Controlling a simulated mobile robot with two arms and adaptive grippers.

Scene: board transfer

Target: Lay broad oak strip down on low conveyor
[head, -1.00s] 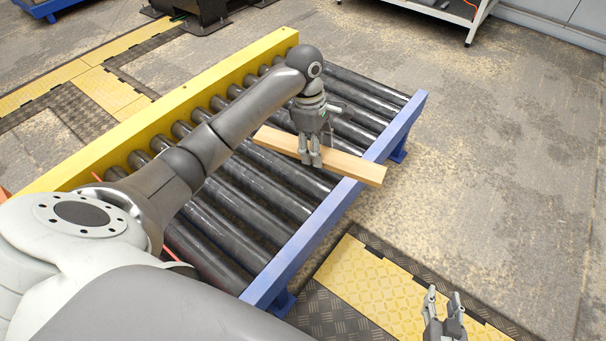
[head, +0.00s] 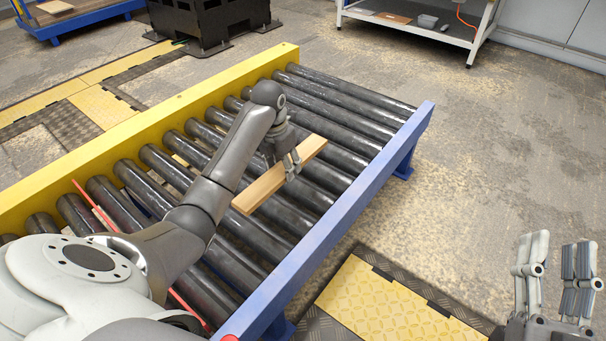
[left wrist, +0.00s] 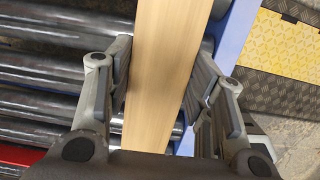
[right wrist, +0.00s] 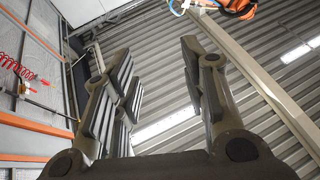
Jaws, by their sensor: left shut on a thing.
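The broad oak strip (head: 265,188) is a pale wooden board over the dark rollers of the low conveyor (head: 218,327), inside its blue rail. My left gripper (head: 292,168) is shut on the strip near its middle, from above. In the left wrist view the strip (left wrist: 165,75) runs between the two fingers (left wrist: 158,95), with rollers and the blue rail beneath. I cannot tell whether the strip touches the rollers. My right gripper (head: 557,258) is open and empty, off to the right of the conveyor. Its spread fingers also show in the right wrist view (right wrist: 160,75).
A yellow rail (head: 150,125) bounds the conveyor's far side. A red bar (head: 95,207) crosses the rollers at left. Yellow floor plates (head: 380,310) lie in front. A white shelf unit (head: 470,40) and a black crate (head: 205,20) stand behind. The rollers at the back right are clear.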

